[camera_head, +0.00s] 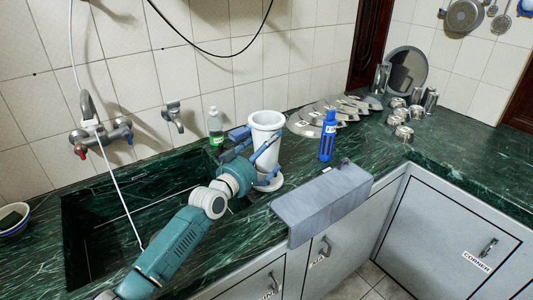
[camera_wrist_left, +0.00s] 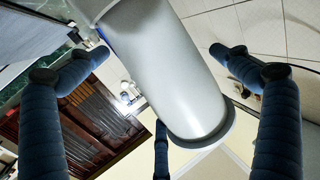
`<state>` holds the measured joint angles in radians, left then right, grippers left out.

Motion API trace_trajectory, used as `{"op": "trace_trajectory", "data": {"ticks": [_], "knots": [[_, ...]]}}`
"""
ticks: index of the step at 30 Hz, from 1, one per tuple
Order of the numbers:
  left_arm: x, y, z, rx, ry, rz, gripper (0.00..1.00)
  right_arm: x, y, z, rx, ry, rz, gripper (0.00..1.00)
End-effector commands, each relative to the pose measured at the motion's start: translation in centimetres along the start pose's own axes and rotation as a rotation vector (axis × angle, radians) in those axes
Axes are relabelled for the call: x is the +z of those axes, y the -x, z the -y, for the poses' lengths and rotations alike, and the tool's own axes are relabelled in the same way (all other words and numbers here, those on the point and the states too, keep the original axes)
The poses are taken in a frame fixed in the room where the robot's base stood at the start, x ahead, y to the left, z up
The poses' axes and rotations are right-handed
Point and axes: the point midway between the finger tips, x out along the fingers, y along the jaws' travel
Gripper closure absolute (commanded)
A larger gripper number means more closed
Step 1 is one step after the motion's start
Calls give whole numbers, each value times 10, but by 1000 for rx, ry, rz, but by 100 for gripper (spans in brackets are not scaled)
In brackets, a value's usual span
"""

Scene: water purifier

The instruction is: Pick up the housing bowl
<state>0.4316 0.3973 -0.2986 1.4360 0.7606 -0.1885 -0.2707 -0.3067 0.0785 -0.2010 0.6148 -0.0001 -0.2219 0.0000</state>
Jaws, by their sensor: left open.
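The housing bowl (camera_head: 266,138) is a tall white cylinder with a wider rim at the top, upright on the green counter beside the sink. In the left wrist view the bowl (camera_wrist_left: 170,70) stands between the open fingers, with gaps visible on both sides. The gripper hides part of the bowl's lower body. My right gripper is not in view.
A grey cloth (camera_head: 322,205) hangs over the counter edge. The sink (camera_head: 95,225) opens at left.

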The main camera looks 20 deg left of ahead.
Motion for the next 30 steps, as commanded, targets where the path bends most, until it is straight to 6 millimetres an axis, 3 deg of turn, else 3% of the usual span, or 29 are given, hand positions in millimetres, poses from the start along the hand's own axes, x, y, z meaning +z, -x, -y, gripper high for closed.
{"op": "trace_trajectory", "data": {"ticks": [1,4,12,21,30], "knots": [[4,-8,0,0,2,-2,0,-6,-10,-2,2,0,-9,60],[3,-18,0,0,1,-1,0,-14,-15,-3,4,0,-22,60],[0,-20,0,0,0,1,0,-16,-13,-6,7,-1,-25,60],[1,-20,0,1,1,2,60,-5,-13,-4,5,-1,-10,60],[-2,-20,-1,2,3,-3,61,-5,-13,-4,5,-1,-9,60]]}}
